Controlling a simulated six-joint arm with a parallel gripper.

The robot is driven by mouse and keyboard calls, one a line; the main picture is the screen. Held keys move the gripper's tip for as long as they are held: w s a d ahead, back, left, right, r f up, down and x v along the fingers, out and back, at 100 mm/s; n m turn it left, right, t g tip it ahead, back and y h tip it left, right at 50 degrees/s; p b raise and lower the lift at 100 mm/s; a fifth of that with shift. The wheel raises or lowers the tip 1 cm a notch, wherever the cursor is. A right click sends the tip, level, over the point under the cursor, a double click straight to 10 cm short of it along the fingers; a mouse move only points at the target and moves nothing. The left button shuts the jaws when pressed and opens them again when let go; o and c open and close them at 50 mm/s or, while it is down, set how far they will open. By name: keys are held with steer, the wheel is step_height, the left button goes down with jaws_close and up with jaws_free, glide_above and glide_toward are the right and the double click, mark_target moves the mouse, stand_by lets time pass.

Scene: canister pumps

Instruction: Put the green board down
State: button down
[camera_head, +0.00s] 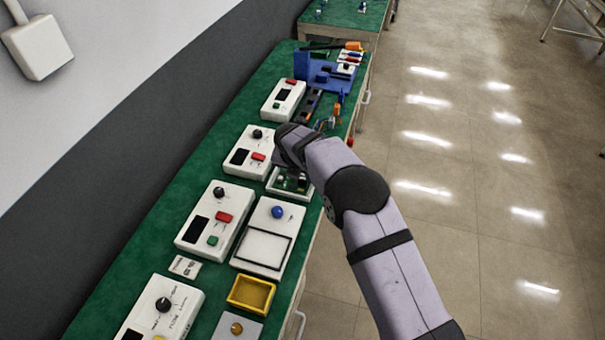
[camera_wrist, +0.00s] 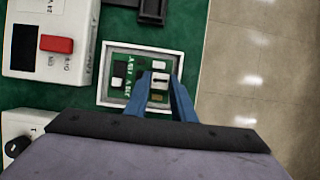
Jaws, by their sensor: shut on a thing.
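The green board (camera_head: 290,181) lies within the outline of a white-rimmed tray (camera_head: 272,187) near the table's front edge. In the wrist view the green board (camera_wrist: 118,88) shows dark and pale parts, framed by the tray rim (camera_wrist: 104,72). My gripper (camera_wrist: 160,80) has its blue fingers over the board's right half, shut on the board at a small pale part. I cannot tell whether the board touches the tray floor. In the head view my arm hides the fingers.
White control boxes (camera_head: 216,217) line the green table (camera_head: 150,245). A white unit with a blue knob (camera_head: 277,212) and a yellow tray (camera_head: 251,294) stand nearer. A blue fixture (camera_head: 322,73) stands farther back. The table edge drops to open floor on the right.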

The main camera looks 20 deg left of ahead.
steer(key=shift+f, duration=0.15)
steer(key=c, duration=1.5)
jaws_free()
steer(key=b+v, duration=0.2)
steer(key=v, duration=1)
